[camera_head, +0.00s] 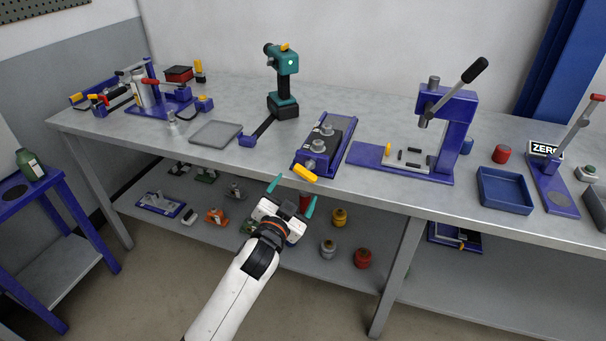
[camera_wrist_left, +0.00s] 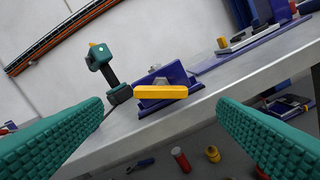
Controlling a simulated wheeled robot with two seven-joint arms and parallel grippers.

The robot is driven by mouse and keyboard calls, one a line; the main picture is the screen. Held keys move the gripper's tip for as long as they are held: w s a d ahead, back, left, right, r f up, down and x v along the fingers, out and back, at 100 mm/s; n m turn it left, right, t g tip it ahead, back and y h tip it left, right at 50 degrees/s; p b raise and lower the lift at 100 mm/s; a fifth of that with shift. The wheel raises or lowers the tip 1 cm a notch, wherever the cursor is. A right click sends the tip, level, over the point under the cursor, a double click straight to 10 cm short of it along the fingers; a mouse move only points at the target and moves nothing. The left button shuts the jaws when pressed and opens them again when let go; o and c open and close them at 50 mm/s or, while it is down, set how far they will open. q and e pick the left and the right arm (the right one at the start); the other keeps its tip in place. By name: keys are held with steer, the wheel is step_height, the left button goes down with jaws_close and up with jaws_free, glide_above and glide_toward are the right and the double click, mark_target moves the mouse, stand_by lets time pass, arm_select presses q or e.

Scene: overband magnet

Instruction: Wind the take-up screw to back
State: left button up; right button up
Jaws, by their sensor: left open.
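The overband magnet (camera_head: 324,146) is a blue unit with a dark belt and grey round parts, lying at the bench's front edge. The take-up screw's yellow handle (camera_head: 305,173) sticks out at its front end. In the left wrist view the yellow handle (camera_wrist_left: 161,92) lies level, in front of the blue unit (camera_wrist_left: 165,78). My left gripper (camera_head: 291,195) is open and empty, in front of and just below the bench edge, short of the handle. Its teal fingers stand apart on both sides of the handle in the wrist view (camera_wrist_left: 160,130). My right gripper is not in view.
A teal drill (camera_head: 283,80) stands behind left of the magnet, and a grey tray (camera_head: 216,133) lies left. A blue lever press (camera_head: 445,130) stands right. The lower shelf (camera_head: 300,258) holds several small parts and canisters. Bare floor lies in front of the bench.

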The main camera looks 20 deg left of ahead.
mark_target(304, 177)
arm_select(q)
steer(key=w, duration=0.8)
steer(key=shift+w+d, duration=0.1)
steer(key=shift+d, duration=0.05)
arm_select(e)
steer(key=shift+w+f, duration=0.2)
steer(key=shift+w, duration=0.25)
arm_select(q)
steer(key=shift+c, duration=0.2)
steer(key=c, duration=0.9)
steer(key=shift+c, duration=0.2)
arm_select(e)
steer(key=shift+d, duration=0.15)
arm_select(q)
steer(key=shift+n, duration=0.3)
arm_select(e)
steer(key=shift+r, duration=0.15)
arm_select(q)
steer(key=n+p, duration=0.1)
steer(key=n, duration=0.1)
steer(key=shift+n, duration=0.3)
steer(key=shift+n+p, duration=0.55)
steer(key=shift+n, duration=0.55)
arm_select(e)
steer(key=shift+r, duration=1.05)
arm_select(q)
steer(key=shift+f, duration=0.1)
